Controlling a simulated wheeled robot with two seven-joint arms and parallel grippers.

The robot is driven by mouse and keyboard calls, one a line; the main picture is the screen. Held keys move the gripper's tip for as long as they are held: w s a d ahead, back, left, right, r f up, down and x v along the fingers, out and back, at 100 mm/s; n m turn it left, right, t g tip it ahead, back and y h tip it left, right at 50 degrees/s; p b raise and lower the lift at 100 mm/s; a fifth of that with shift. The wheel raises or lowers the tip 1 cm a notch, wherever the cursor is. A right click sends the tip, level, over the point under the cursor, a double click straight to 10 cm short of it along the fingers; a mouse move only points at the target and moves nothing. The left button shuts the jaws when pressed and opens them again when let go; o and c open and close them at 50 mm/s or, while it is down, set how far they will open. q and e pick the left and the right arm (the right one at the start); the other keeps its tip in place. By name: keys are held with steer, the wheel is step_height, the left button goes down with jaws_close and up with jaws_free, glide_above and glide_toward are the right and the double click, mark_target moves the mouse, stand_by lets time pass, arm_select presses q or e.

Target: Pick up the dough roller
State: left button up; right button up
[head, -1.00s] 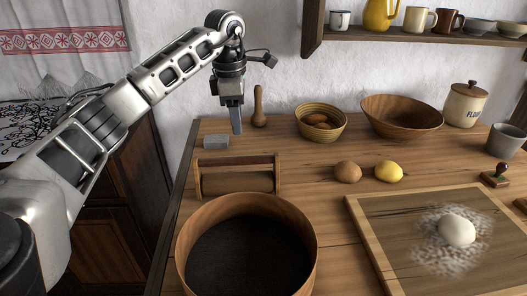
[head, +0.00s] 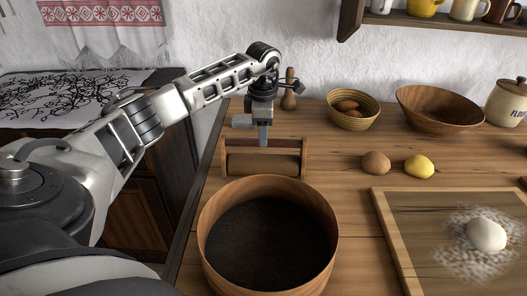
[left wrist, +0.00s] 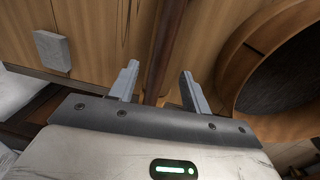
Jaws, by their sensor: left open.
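The dough roller (head: 287,163) is a wooden roller in a frame with a bar handle across its top. It stands on the table behind the large round wooden sieve. My left gripper (head: 263,141) points down at its handle bar, near the middle. In the left wrist view the open fingers (left wrist: 159,72) lie on either side of the dark bar (left wrist: 166,45), with gaps showing. I cannot tell how far down the fingers reach around it. My right gripper is not in view.
The round sieve (head: 212,232) stands close in front of the roller. A grey block (head: 241,121) lies behind it, and a wooden pestle (head: 289,97) stands farther back. A potato (head: 376,163), a lemon (head: 419,166) and a dough board (head: 392,232) are to the right.

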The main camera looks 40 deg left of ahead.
mark_target(263, 157)
arm_select(q)
steer(key=shift+w+a+f, duration=0.1)
steer(key=shift+w+f, duration=0.1)
steer(key=shift+f, duration=1.3)
jaws_close()
steer(key=shift+r, duration=0.1)
steer(key=shift+w+r, duration=0.1)
